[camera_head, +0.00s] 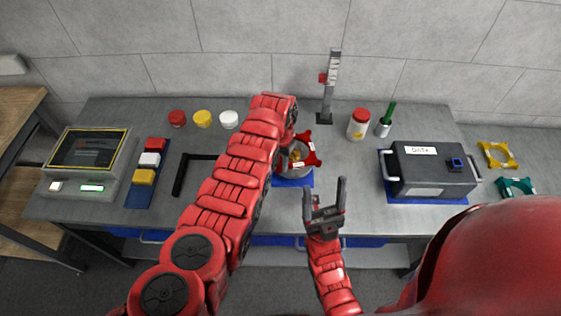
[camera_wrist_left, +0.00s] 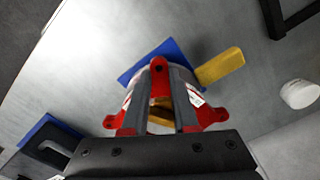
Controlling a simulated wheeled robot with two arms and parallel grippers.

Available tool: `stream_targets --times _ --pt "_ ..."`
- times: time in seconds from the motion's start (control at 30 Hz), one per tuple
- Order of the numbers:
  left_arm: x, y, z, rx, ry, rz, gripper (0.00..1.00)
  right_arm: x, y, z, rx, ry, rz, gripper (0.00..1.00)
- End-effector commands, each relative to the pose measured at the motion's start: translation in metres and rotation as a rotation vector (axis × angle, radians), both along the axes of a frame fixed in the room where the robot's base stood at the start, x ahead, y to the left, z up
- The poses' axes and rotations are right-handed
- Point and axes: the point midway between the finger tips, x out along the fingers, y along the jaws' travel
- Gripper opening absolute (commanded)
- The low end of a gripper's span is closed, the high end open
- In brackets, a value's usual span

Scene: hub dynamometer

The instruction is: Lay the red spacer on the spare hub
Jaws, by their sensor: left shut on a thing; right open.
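The red spacer (camera_head: 311,153) is a flat ring with red lobes. My left gripper (camera_wrist_left: 158,92) is shut on it, and lobes of the spacer stick out around the fingers in the left wrist view (camera_wrist_left: 214,114). A grey round hub (camera_head: 294,170) with a yellowish middle stands on a blue mat, under or very close to the spacer. I cannot tell whether the spacer touches the hub. In the head view my left arm hides the gripper's fingers and part of the hub. My right gripper (camera_head: 325,194) is open and empty, in front of the hub.
A stand (camera_head: 327,90), a red-lidded jar (camera_head: 358,124) and a green-handled tool in a cup (camera_head: 384,122) are behind. A black box unit (camera_head: 430,170) stands right. Coloured caps (camera_head: 203,119) are at the back left.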

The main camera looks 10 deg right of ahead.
Motion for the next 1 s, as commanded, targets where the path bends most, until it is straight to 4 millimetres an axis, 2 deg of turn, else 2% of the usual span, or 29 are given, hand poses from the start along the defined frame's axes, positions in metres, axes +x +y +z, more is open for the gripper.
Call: stream_targets --times 0.5,0.97,1.0 --pt "0.000 0.001 -0.032 0.002 0.003 0.001 0.00 0.000 0.000 -0.028 0.000 0.000 0.000 0.70" --pt "0.000 0.001 -0.035 0.001 0.001 0.001 0.00 0.000 0.000 -0.032 0.000 0.000 0.000 0.70" --pt "0.000 0.001 -0.035 0.001 0.001 0.001 0.30 0.000 0.000 -0.032 0.000 0.000 0.000 0.70"
